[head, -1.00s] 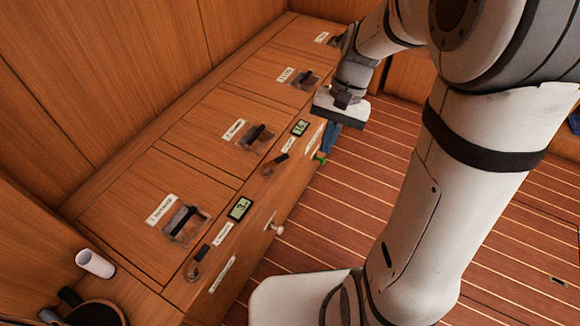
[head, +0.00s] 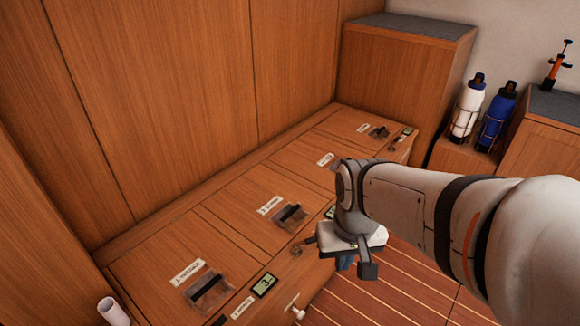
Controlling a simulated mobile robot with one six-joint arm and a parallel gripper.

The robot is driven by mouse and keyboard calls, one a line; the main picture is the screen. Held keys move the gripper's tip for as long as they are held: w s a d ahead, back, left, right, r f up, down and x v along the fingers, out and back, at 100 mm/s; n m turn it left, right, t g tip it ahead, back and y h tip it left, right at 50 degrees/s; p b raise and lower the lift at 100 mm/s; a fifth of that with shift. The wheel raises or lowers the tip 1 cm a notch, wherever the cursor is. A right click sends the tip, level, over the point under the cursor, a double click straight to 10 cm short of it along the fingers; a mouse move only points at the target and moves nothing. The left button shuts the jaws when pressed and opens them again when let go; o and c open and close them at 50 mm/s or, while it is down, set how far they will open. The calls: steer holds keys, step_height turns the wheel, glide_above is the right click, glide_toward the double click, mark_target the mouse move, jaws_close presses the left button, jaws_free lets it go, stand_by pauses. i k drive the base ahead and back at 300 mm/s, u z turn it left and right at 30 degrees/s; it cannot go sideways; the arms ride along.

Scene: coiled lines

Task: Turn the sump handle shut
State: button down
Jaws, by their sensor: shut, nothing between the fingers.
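A small lever handle (head: 304,245) is on the front edge of the wooden locker bench, by the second lid. Another dark handle (head: 219,321) is partly cut off at the bottom edge. The labels are too small to read, so I cannot tell which handle is the sump's. My gripper (head: 345,263) is just right of the lever by the second lid, pointing down past the bench front.
The bench lids carry dark recessed pulls (head: 290,214). A small display (head: 264,286) and a white knob (head: 298,312) are at the front. A white cup (head: 113,311) is lower left. Bottles (head: 466,110) stand in racks at the right. The striped floor (head: 390,295) is clear.

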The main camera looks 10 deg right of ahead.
mark_target(311, 240)
steer(key=u, duration=0.1)
steer(key=k, duration=1.15)
steer(key=u, duration=0.65)
steer(key=i, duration=1)
steer(key=z, duration=0.05)
